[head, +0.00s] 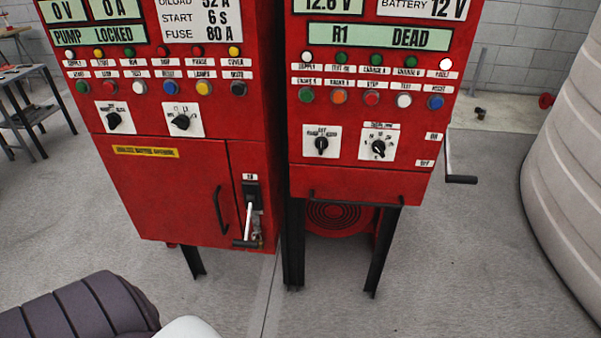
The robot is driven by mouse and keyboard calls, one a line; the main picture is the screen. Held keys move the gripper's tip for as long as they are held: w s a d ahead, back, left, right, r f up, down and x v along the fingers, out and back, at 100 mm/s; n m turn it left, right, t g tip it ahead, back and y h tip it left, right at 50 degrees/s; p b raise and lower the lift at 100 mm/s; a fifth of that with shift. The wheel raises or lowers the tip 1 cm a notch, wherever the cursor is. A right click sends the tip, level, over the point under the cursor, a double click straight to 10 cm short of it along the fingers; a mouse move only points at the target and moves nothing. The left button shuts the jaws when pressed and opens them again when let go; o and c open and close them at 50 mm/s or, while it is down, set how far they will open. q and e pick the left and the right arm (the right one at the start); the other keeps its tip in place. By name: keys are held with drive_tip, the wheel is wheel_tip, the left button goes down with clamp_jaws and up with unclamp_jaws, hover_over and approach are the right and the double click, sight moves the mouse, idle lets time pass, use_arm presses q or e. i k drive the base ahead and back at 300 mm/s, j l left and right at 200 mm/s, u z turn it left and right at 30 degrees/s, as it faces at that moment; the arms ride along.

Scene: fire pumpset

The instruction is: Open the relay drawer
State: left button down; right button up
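The right red cabinet (368,155) has a display reading "R1 DEAD" (380,36). Along its bottom runs a plain red front (360,184) with a thin dark bar handle (350,200) at its lower edge. This looks like the relay drawer, and it appears shut, flush with the cabinet; no label on it can be read. Neither of my grippers is in view.
The left red cabinet (170,190) has a closed door with a dark handle (220,210) and a lever (249,225). A crank handle (460,179) sticks out right of the right cabinet. A pale ribbed tank (570,170) stands far right. The floor in front is clear.

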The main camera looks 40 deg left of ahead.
sight(337, 185)
drive_tip(key=u, duration=0.85)
